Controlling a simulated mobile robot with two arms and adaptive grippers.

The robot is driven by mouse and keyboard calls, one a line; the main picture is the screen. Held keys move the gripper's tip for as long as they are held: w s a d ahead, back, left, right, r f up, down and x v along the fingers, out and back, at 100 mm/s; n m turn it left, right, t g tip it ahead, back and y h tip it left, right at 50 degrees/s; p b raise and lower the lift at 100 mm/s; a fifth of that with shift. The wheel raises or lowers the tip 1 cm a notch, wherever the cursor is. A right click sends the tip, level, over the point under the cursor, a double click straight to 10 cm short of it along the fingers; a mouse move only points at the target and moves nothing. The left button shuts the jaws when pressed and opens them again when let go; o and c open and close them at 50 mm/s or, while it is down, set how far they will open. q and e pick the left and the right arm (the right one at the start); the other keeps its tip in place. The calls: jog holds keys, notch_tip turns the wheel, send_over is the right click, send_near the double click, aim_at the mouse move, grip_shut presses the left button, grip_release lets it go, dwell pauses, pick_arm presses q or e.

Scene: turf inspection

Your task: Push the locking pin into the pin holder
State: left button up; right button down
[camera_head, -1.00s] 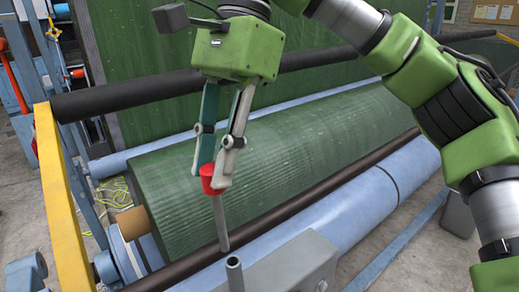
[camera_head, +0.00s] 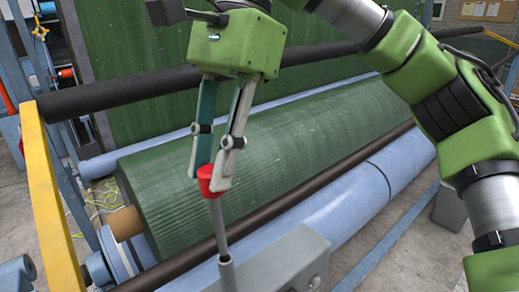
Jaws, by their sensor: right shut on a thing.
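The locking pin (camera_head: 217,222) is a grey rod with a red head (camera_head: 208,180). My right gripper (camera_head: 209,180) is shut on the red head from above and holds the pin nearly upright. The pin holder (camera_head: 228,276) is a grey upright tube beside a grey box at the bottom of the head view. The pin's lower end meets the top of the tube; whether the tip is inside cannot be told for sure. My left gripper is not in view.
A large green turf roll (camera_head: 270,170) lies behind the pin. A dark bar (camera_head: 300,192) and a blue roller (camera_head: 370,195) run in front of it. A yellow frame post (camera_head: 52,205) stands at left. The grey box (camera_head: 285,262) sits right of the holder.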

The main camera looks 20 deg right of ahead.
aim_at(223, 227)
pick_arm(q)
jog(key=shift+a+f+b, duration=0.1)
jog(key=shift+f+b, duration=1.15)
pick_arm(e)
jog(key=shift+f, duration=2.85)
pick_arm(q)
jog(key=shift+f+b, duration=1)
pick_arm(e)
jog(key=shift+f, duration=2.65)
jog(key=c, duration=1.7)
grip_release()
jog(key=shift+d+r, duration=0.25)
jog(key=shift+r, duration=0.05)
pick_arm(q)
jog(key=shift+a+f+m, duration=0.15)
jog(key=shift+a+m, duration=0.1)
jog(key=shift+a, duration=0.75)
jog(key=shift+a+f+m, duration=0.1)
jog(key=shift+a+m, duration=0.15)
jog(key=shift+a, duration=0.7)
pick_arm(e)
jog(key=v, duration=1.1)
jog(key=shift+s+r, duration=0.1)
jog(key=shift+s, duration=0.05)
